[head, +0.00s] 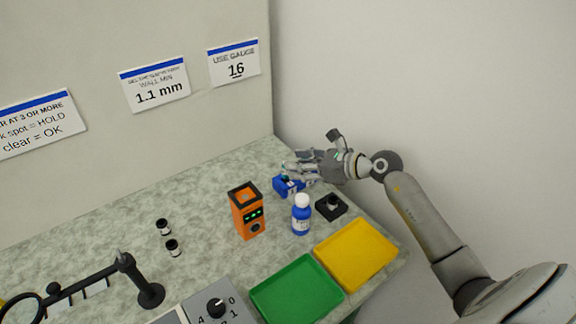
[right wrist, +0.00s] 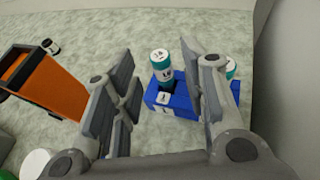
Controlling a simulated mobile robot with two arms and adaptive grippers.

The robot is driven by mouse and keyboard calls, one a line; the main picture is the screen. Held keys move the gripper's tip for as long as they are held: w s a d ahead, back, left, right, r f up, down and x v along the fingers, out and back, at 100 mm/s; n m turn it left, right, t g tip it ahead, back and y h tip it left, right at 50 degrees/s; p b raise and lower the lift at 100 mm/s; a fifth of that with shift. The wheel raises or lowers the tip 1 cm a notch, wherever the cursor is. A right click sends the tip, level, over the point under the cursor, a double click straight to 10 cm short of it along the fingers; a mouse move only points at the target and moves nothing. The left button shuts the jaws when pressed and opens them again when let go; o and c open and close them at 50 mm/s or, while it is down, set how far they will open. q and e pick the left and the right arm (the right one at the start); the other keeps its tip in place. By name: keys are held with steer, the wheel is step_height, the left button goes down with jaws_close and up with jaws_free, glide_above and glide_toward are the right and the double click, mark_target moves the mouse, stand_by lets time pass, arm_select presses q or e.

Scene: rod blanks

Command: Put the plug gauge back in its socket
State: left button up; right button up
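A blue gauge block (head: 280,187) stands at the back right of the bench, below my right gripper (head: 293,172). In the right wrist view the block (right wrist: 180,108) shows between and behind the fingers. A second teal gauge (right wrist: 232,67) is mostly hidden behind the right finger. My right gripper (right wrist: 158,85) is open, its fingers on either side of the first gauge with gaps showing. My left gripper is out of view.
An orange device (head: 247,211), a blue bottle (head: 301,216) and a black holder (head: 331,206) stand close in front. Yellow (head: 356,253) and green (head: 297,290) trays lie nearer.

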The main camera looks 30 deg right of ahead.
steer(key=b+v, duration=0.1)
steer(key=v, duration=0.6)
stand_by(0.4)
